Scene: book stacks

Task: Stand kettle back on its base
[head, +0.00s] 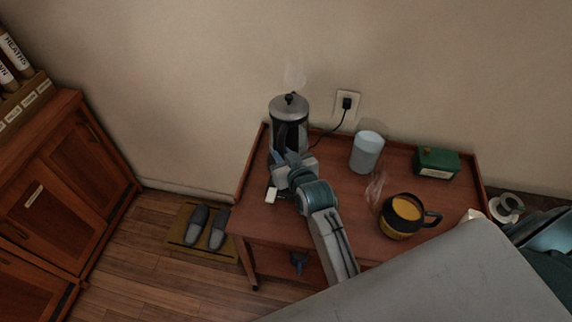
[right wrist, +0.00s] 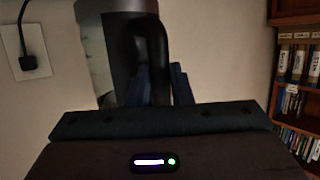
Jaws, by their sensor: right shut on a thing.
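The kettle (head: 289,108), a steel and dark cylinder with a black lid knob, is upright at the back left of the small wooden table (head: 340,215). Faint steam shows above it. My right gripper (head: 281,156) is shut on its black handle on the near side. In the right wrist view the kettle (right wrist: 126,50) fills the upper middle, and the dark handle (right wrist: 152,45) runs down between the blue fingers. The kettle's base is hidden behind the gripper, so I cannot tell whether the kettle rests on it. My left gripper is not in view.
A black plug (head: 347,103) sits in the wall socket, its cord running toward the kettle. A pale cylinder (head: 366,152), a green box (head: 437,162) and a dark mug (head: 402,215) of orange liquid stand to the right. The table has a raised rim.

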